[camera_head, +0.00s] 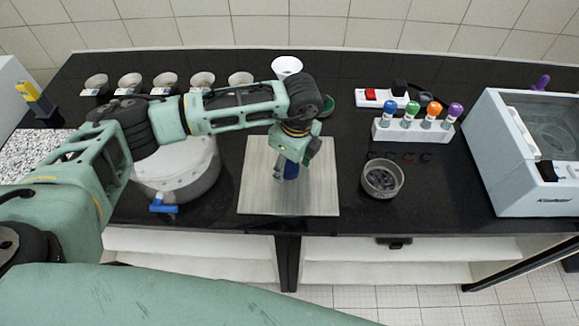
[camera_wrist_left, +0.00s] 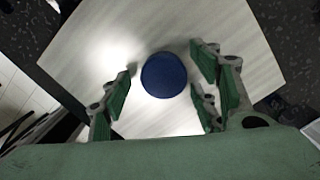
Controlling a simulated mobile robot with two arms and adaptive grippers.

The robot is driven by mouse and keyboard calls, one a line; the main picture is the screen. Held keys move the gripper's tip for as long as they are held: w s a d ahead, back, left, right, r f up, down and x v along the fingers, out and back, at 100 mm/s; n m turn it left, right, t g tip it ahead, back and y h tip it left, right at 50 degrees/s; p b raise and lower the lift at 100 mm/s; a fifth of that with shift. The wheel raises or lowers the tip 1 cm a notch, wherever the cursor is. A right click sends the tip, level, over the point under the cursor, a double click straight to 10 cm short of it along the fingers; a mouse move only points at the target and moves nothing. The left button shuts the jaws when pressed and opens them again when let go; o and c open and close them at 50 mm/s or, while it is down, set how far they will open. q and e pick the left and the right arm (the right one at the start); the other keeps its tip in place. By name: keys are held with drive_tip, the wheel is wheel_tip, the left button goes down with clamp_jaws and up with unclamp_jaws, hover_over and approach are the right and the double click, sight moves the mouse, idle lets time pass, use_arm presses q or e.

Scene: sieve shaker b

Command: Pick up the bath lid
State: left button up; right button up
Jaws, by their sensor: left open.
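The bath lid appears to be the light, square, brushed-looking plate (camera_head: 255,190), lying flat on the black bench in the middle of the head view. A blue upright knob (camera_head: 291,171) stands near its centre. In the left wrist view the knob is a round blue disc (camera_wrist_left: 163,75) on the pale plate (camera_wrist_left: 120,40). My left gripper (camera_head: 290,160) points down over the knob. In the left wrist view its green-padded fingers (camera_wrist_left: 165,88) are open, one to the left of the knob and the others to its right, with gaps. My right gripper is not in view.
A round pale vessel (camera_head: 185,172) with a blue tap stands left of the plate. A small bowl (camera_head: 382,180) with dark pieces is to the right. Farther right are a rack (camera_head: 412,132) of colour-capped tubes and a white box-shaped bath (camera_head: 520,165). Several small bowls line the back.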

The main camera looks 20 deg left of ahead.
sight(289, 166)
use_arm(q)
drive_tip(key=c, duration=0.9)
clamp_jaws()
drive_tip(key=shift+r, duration=0.25)
wheel_tip(289, 166, up, 10)
drive_tip(key=b, duration=0.3)
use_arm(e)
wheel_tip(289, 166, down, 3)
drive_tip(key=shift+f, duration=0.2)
